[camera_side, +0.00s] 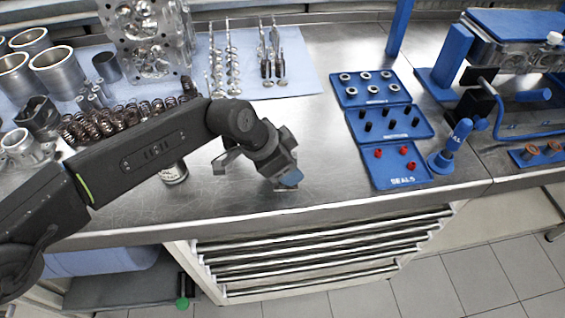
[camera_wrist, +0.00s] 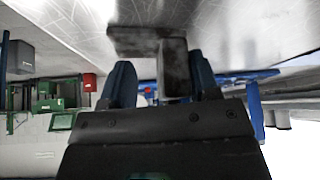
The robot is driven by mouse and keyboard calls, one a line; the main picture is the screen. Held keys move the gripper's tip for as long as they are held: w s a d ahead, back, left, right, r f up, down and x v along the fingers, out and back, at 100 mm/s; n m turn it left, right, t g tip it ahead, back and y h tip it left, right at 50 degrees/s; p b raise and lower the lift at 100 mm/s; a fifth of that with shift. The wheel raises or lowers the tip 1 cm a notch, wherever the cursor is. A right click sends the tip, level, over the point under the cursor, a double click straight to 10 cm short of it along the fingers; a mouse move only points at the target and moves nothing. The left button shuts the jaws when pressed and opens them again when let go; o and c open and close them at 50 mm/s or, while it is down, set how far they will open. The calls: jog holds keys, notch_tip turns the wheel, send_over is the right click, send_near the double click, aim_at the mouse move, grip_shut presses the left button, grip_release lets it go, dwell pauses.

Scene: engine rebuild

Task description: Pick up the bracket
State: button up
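The bracket (camera_wrist: 173,62) is a dark grey angled metal piece, seen close up in the wrist view. Its block-like leg stands between the two blue fingers of my gripper (camera_wrist: 160,75), and its flat plate extends to the left beyond the fingertips. A gap shows between the left finger and the leg, while the right finger is close beside it; I cannot tell if they touch. In the side view my gripper (camera_side: 288,179) points down at the bench near its front edge. A small grey part of the bracket (camera_side: 287,189) shows under the fingertips, the rest hidden.
The steel bench (camera_side: 330,140) is clear around my gripper. Springs (camera_side: 120,115) and cylinders lie at the left.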

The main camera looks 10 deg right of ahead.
jog(key=shift+s+a+f, duration=0.1)
jog(key=shift+s+f, duration=0.05)
jog(key=shift+f, duration=0.25)
grip_shut()
jog(key=shift+r, duration=0.15)
